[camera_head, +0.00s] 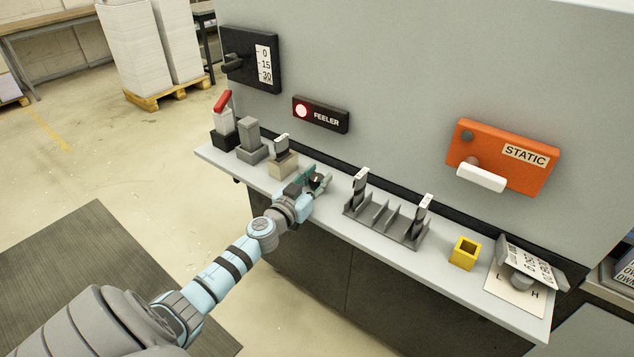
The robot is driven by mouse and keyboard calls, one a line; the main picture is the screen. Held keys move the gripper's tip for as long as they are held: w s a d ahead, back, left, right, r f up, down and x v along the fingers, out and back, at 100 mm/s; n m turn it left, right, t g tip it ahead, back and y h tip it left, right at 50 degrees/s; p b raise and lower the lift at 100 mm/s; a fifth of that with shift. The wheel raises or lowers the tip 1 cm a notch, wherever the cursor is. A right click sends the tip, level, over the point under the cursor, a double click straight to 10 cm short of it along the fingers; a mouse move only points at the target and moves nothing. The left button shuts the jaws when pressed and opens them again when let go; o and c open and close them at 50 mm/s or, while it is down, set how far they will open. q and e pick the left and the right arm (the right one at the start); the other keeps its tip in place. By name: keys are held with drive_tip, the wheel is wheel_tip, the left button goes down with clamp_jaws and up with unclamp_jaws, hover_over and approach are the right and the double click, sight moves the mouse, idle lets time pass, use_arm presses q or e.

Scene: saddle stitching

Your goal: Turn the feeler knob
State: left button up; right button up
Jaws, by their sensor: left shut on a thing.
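A black panel (262,50) with a 0, 15, 30 scale is on the grey wall at upper left, and a dark knob (233,64) sticks out of it. To its right is a dark FEELER plate (326,119) with a lit red round lamp (301,111). My left gripper (320,181) is low over the shelf, below and apart from the FEELER plate and the knob. It is shut on a small dark thing, mostly hidden by the fingers; I cannot tell what it is. My right gripper is not in view.
On the shelf (452,284) stand a red-topped block (224,122), a grey block (250,140), a beige holder (283,164), a slotted grey rack (385,222) with two labelled pieces, and a yellow box (465,253). An orange STATIC panel (505,146) and a lettered plate (512,296) are at right.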

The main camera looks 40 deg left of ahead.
sight(317, 177)
use_arm(q)
drive_tip(key=m+h, duration=0.2)
drive_tip(key=h, duration=0.1)
drive_tip(key=shift+h, duration=0.4)
drive_tip(key=o, duration=1.2)
drive_tip(key=shift+c, duration=0.2)
wheel_tip(317, 177, up, 10)
